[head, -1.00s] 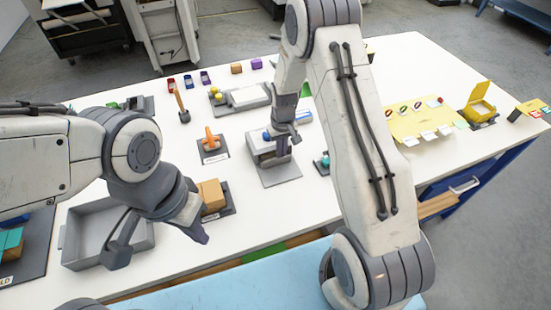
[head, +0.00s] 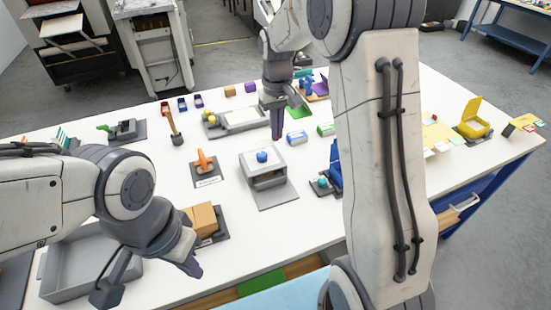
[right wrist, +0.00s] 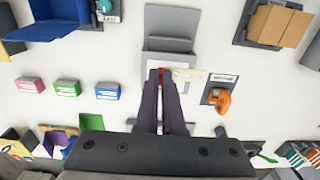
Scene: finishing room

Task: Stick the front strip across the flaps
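The brown carton (head: 203,219) sits on a dark mat beside the grey tray. In the right wrist view the carton (right wrist: 280,25) is at the upper right, its top seam showing. My right gripper (head: 277,135) is above the table behind the grey device with a blue knob (head: 268,165). In the right wrist view its fingers (right wrist: 160,74) are nearly together on something small and red. A thin cream strip (right wrist: 190,74) extends from the tips to the right; it looks held there. My left gripper (head: 148,278) is open and empty in front of the carton.
The grey tray (head: 75,280) lies left of the carton. An orange-handled tool (head: 204,162) sits on a mat behind it. A blue holder (head: 334,170) stands right of the device.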

